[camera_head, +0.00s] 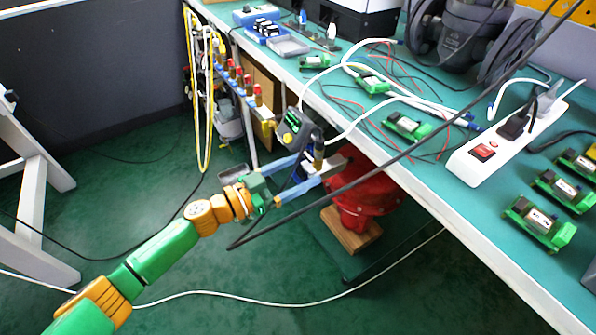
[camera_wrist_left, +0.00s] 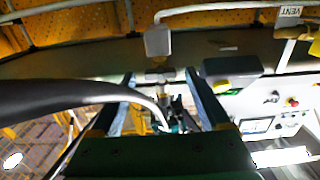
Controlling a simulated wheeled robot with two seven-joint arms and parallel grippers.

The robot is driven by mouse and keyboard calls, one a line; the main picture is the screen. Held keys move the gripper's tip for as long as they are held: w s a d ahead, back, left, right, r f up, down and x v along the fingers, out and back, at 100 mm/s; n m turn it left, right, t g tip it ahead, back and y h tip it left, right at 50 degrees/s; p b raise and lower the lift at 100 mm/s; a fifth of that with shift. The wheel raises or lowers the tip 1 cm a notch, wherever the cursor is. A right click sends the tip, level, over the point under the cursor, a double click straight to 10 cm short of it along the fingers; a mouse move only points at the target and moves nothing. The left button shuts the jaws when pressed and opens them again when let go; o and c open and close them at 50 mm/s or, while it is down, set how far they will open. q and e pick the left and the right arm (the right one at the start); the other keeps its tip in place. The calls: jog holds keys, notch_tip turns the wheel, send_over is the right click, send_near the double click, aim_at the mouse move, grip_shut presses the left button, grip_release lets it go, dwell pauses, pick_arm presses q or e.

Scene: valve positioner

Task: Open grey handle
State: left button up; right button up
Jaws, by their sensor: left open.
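My left gripper (camera_head: 312,172) reaches in from the left, beside the front edge of the bench. Its two blue fingers are apart. A grey handle-like bar (camera_head: 338,163) lies at the fingertips, by the red valve body (camera_head: 370,195). A brass fitting (camera_head: 318,152) stands upright between or just behind the fingertips. In the left wrist view the blue fingers (camera_wrist_left: 165,82) point away from me, and a small pale grey T-shaped piece (camera_wrist_left: 158,75) shows in the gap between them. I cannot tell whether a finger touches it. My right gripper is not in view.
A dark positioner box (camera_head: 296,130) sits just behind the gripper. A black cable (camera_head: 390,160) crosses in front of it. The green bench top holds a white power strip (camera_head: 515,135) and several green modules (camera_head: 540,222). Yellow hose (camera_head: 205,110) hangs at the left. Open floor lies left.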

pick_arm(q)
grip_shut()
